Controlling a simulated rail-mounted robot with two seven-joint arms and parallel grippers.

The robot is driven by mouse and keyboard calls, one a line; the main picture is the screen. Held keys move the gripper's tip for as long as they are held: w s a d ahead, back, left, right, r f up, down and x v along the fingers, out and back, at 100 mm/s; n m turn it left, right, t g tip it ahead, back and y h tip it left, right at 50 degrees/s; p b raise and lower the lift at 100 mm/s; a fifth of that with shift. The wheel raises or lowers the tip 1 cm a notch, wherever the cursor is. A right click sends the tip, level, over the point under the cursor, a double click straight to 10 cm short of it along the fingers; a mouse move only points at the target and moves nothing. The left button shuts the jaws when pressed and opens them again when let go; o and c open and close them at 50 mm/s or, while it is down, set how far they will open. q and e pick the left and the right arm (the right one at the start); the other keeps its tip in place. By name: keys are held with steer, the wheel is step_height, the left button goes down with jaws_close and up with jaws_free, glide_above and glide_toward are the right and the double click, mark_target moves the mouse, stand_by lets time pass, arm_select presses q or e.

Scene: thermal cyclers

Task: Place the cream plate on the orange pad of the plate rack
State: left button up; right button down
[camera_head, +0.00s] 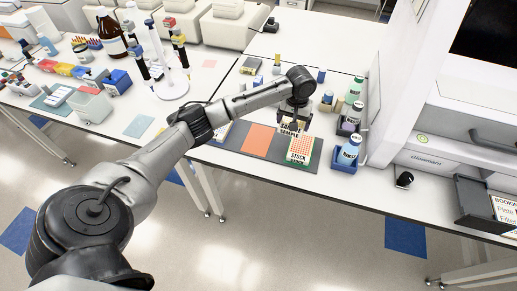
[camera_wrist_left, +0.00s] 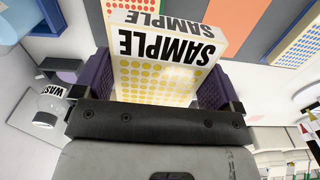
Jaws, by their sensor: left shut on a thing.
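The cream plate, marked SAMPLE, has yellow dots in the left wrist view (camera_wrist_left: 165,75); it also shows in the head view (camera_head: 290,127). My left gripper (camera_head: 292,114) is shut on it, with purple fingers (camera_wrist_left: 160,80) on either side. The plate is right of and beyond the orange pad (camera_head: 258,139), by the far end of the STOCK plate; its height above the rack is hard to tell. The orange pad is bare and also shows in the left wrist view (camera_wrist_left: 236,12). The dark grey plate rack (camera_head: 233,152) lies at the bench's front edge. My right gripper is not in view.
The red-dotted STOCK plate (camera_head: 302,149) is on the rack right of the orange pad. A blue-dotted plate (camera_wrist_left: 299,42) is on the pad's other side. A pipette stand (camera_head: 170,91) is farther left.

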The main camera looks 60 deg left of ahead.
arm_select(q)
steer(key=shift+w+a+f+n+b, duration=0.15)
steer(key=shift+a+f+b, duration=0.2)
steer(key=shift+a, duration=0.2)
steer(key=shift+w+a+f+n+b, duration=0.2)
steer(key=shift+a+f, duration=0.1)
steer(key=shift+a, duration=0.25)
glide_above(257, 143)
step_height(257, 143, down, 7)
steer(key=shift+w+r, duration=0.1)
steer(key=shift+f+b, duration=0.35)
steer(key=shift+f, duration=1.75)
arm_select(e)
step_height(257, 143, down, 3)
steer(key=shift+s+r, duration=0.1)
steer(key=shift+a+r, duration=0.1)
arm_select(q)
steer(key=o, duration=0.6)
steer(key=shift+f, duration=0.1)
steer(key=shift+c, duration=0.2)
steer(key=shift+o, duration=0.6)
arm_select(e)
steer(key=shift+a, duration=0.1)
